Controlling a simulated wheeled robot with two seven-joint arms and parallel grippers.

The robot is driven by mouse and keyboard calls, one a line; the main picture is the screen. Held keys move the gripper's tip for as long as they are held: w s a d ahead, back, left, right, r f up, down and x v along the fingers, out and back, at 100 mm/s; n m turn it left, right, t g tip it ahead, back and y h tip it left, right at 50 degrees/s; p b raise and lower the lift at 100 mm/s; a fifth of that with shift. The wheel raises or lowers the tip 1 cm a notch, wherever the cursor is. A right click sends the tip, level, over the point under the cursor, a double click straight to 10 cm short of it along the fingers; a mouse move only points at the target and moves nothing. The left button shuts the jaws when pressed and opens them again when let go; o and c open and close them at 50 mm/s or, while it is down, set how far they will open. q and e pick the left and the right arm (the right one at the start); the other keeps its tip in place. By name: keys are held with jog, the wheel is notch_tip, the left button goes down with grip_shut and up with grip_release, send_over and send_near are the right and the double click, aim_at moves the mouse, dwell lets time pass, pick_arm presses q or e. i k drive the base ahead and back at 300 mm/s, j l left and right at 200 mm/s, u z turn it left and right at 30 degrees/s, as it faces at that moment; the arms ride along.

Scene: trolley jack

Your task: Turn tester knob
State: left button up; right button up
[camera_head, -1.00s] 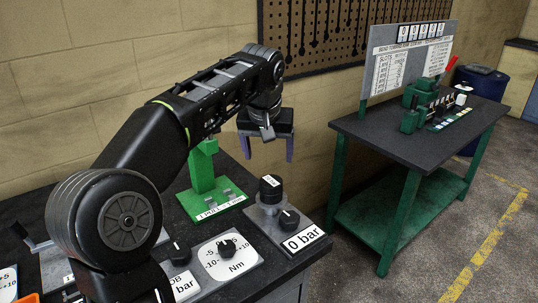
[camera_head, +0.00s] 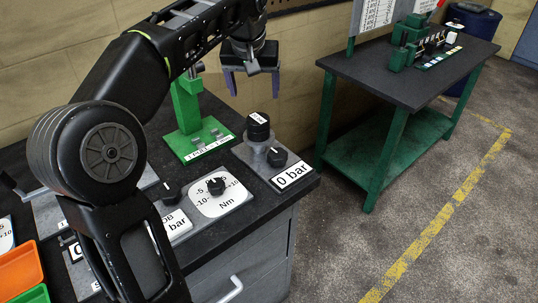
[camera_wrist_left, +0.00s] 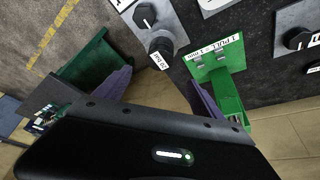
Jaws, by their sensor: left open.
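A grey pressure tester (camera_head: 262,163) labelled "0 bar" stands at the bench's right corner. It carries a black upright cylinder (camera_head: 258,128) with a white label and, to its right, a black knob (camera_head: 277,157) with a white pointer mark. In the wrist view the knob (camera_wrist_left: 144,15) and cylinder (camera_wrist_left: 161,47) show beyond the fingers. My left gripper (camera_head: 253,92) hangs above and behind the tester, open and empty, with purple fingers pointing down. In the wrist view its fingers (camera_wrist_left: 160,80) are spread wide with nothing between them. My right gripper is out of view.
A green stand (camera_head: 190,115) is left of the tester. A plate labelled "Nm" (camera_head: 222,199) with a black knob (camera_head: 216,186) sits in front, beside another knob (camera_head: 170,192). An orange bin (camera_head: 20,270) is at lower left. A green-legged table (camera_head: 415,70) stands right, across open floor.

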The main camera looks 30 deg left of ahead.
aim_at(277, 156)
jog(key=k+j+z, duration=0.15)
jog(key=j+z, duration=0.25)
jog(key=k+j+z, duration=0.2)
jog(key=j+z, duration=0.15)
